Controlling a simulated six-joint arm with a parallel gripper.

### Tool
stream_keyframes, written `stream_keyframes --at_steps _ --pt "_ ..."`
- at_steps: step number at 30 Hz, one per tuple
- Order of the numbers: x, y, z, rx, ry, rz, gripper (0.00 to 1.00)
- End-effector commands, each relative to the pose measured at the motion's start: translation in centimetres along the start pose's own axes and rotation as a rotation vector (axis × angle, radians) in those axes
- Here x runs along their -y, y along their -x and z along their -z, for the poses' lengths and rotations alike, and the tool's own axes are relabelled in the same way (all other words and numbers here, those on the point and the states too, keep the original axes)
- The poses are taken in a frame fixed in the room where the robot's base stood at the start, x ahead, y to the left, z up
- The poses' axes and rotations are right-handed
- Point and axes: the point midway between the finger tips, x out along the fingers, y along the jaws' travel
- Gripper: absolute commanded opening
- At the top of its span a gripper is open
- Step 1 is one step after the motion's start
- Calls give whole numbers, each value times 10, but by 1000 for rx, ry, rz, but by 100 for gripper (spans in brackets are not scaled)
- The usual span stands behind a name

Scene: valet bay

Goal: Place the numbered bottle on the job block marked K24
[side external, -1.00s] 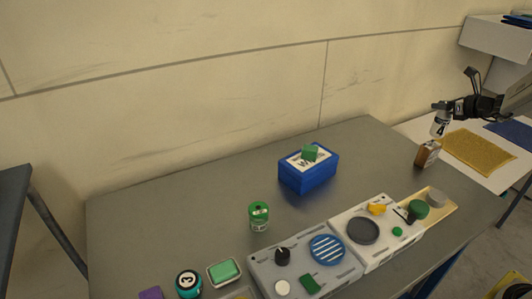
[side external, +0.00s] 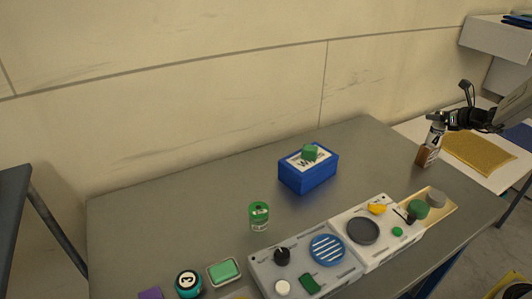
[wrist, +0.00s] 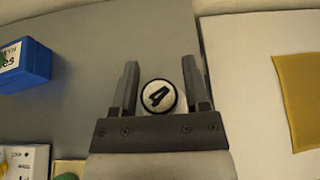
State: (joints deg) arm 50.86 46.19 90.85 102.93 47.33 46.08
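The numbered bottle (side external: 435,136) is white with a dark 4 on its side. Its round cap, also marked 4, shows in the wrist view (wrist: 158,96) between the fingers of my gripper (wrist: 160,85). In the side view my gripper (side external: 441,119) is around the bottle's upper part, and the bottle is upright. The job block (side external: 426,157) is a small brown block near the table's right edge. The bottle's base is at the block's top and appears to touch it. The K24 marking is not readable, and the block is hidden in the wrist view.
A blue box (side external: 309,178) with a green cube on top stands mid-table. A green can (side external: 259,216), a teal bottle marked 3 (side external: 188,284) and grey-white panels (side external: 290,262) with several parts are nearer the front. A yellow mat (side external: 480,152) lies on the white table at right.

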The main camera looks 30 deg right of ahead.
Motion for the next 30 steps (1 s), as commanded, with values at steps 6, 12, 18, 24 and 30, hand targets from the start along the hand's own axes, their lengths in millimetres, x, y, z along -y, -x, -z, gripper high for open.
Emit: stream_keyframes --at_steps 6,12,18,24,30 --pt "0 0 0 0 0 0 75" --pt "0 1 -1 0 1 0 75" --pt "0 10 -3 0 0 1 75" --pt "0 33 -4 0 0 2 75" --pt "1 67 -4 1 0 3 75"
